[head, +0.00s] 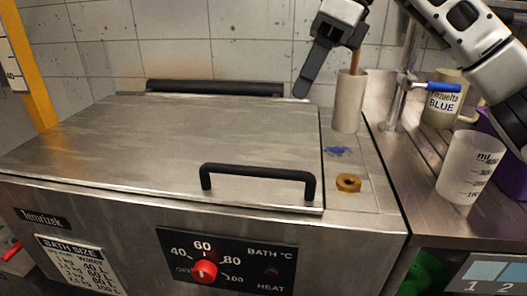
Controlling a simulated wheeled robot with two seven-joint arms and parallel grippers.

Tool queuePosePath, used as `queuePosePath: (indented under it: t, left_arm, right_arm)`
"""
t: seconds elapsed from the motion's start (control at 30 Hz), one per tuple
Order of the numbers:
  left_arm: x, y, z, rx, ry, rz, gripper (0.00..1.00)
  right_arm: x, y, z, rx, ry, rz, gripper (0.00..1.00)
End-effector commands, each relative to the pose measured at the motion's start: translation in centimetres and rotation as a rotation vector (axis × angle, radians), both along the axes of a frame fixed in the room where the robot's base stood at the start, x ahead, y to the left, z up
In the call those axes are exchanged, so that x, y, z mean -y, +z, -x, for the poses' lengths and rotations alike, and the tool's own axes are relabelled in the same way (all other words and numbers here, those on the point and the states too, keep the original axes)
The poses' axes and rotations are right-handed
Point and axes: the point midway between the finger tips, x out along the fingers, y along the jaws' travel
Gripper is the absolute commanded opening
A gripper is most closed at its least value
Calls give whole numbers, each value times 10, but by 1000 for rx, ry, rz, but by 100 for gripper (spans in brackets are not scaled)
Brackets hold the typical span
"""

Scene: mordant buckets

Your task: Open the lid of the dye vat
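The dye vat is a steel box with a flat metal lid (170,140) lying shut on its top. A black bar handle (258,172) stands up near the lid's front right edge. My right gripper (302,92) hangs above the lid's back right corner, well behind the handle and apart from it. One dark finger shows clearly, pointing down; the other cannot be made out, so its opening is unclear. My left gripper is not in view.
A beige cylinder (348,105) with a wooden stick stands right of the lid, close to my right gripper. A brown ring (348,183) lies on the vat's right strip. A measuring beaker (468,168) and mug (441,103) stand on the right-hand counter. A red knob (204,272) sits on the front panel.

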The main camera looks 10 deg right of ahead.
Motion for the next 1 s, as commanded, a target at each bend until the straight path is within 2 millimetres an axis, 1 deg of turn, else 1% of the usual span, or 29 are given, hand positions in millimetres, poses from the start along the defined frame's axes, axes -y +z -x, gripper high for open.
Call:
queuePosePath:
  t: [0.03,0.17,0.4,0.53,0.6,0.73,1.0]
  left_arm:
    - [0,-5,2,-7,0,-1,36]
    - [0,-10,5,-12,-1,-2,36]
    - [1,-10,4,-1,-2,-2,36]
    - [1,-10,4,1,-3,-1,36]
    - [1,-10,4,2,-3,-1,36]
    - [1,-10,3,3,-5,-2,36]
    - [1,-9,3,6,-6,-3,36]
  right_arm:
    - [-4,-11,1,-2,2,1,38]
    - [-16,-37,3,-4,4,0,38]
    - [-38,-83,6,-3,4,-1,38]
    - [-48,-104,7,-3,4,-2,38]
    - [-52,-113,7,-3,1,-1,38]
    - [-58,-124,8,-3,2,-2,38]
    - [-60,-128,8,-1,1,-2,38]
